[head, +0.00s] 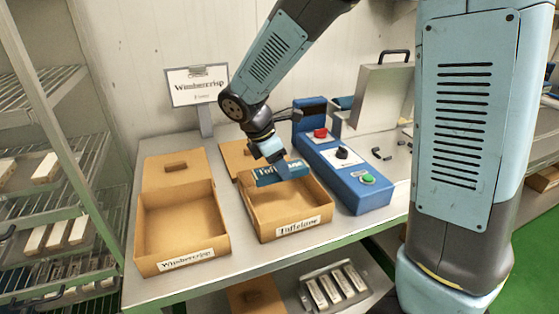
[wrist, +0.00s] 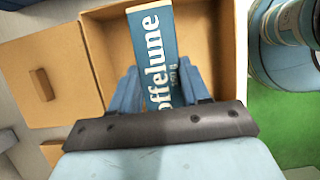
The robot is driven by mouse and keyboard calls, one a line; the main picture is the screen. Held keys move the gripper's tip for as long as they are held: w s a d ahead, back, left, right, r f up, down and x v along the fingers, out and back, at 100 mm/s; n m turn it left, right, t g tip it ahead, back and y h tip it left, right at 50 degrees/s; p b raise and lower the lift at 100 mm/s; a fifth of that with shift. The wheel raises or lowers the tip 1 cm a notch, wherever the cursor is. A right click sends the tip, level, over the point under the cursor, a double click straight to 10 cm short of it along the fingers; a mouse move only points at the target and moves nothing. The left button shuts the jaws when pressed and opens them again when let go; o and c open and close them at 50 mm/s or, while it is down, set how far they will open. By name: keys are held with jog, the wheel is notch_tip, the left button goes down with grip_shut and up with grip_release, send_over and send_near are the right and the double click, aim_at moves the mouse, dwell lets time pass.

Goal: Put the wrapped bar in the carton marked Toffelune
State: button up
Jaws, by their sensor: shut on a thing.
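The wrapped bar is blue with a white side and white lettering; in the wrist view the bar (wrist: 157,50) reads "offelune". My gripper (head: 272,165) is shut on the bar (head: 280,173), and its two blue fingers (wrist: 163,90) sit on either side of it. The carton marked Toffelune (head: 290,229) is an open brown box on the table, and it also shows in the wrist view (wrist: 100,55). The bar is over the opening of this carton. I cannot tell whether it touches the carton's floor. The fingertips are partly hidden by the bar.
An open, empty carton marked Windsorcrisp (head: 183,254) stands to the left. A blue control box (head: 345,172) with red, black and green knobs stands close on the right. A sign (head: 198,86) stands behind. A wire rack (head: 60,190) is at far left.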

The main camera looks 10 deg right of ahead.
jog(key=shift+f, duration=4.2)
jog(key=shift+d+r, duration=0.1)
jog(key=shift+d, duration=0.05)
jog(key=shift+f, duration=0.65)
jog(key=o, duration=1.7)
jog(key=shift+r, duration=0.15)
jog(key=shift+r, duration=3.9)
